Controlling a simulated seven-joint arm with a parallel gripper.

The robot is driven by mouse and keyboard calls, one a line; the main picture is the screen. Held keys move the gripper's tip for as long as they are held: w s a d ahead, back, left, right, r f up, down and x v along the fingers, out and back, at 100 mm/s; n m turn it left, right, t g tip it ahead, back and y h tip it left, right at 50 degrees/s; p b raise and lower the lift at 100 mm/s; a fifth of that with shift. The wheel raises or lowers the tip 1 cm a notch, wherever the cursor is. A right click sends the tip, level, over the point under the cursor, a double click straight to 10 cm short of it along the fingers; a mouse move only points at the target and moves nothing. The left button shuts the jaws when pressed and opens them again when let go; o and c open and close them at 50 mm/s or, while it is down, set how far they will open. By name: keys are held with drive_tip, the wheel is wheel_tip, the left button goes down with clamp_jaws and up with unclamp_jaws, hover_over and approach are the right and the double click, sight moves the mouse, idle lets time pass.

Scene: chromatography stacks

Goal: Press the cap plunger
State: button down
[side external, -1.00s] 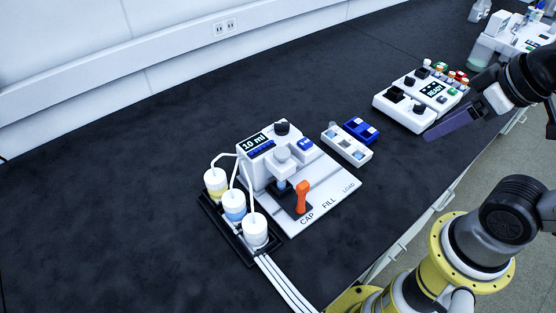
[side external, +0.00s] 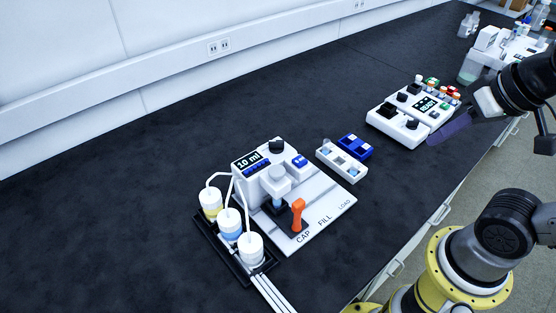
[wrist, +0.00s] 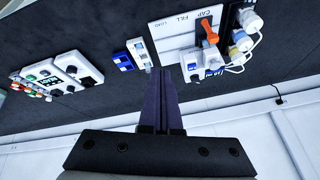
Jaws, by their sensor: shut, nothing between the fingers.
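The white dispensing station (side external: 330,205) stands on the dark bench, with a "10 ml" display and CAP, FILL and LOAD printed on its base. A light grey knob-topped head (side external: 278,178) rises over a blue part and looks like the cap plunger, though I cannot be sure. An orange lever (side external: 298,212) leans in front of it near CAP; the lever (wrist: 209,32) also shows in the wrist view. My gripper (side external: 430,141) is shut and empty, well right of the station. In the wrist view its purple fingers (wrist: 160,72) lie together, apart from the station.
Several tubed bottles (side external: 230,223) stand in a black rack left of the station. A white tray (side external: 341,160) and a blue block (side external: 355,147) lie to its right. A white control box (side external: 385,122) stands near my gripper. The bench's left side is clear.

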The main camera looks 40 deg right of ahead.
drive_tip(key=w+a+r+m, duration=0.1)
drive_tip(key=w+r+m, duration=0.4)
drive_tip(key=m, duration=0.2)
drive_tip(key=m+g, duration=0.5)
drive_tip(key=m, duration=0.2)
hover_over(278, 170)
wheel_tip(278, 170, down, 6)
drive_tip(key=shift+s+d+r, duration=0.2)
drive_tip(key=shift+s+d, duration=0.05)
drive_tip(key=shift+d, duration=0.1)
drive_tip(key=f, duration=1.4)
drive_tip(key=shift+w+a, duration=0.25)
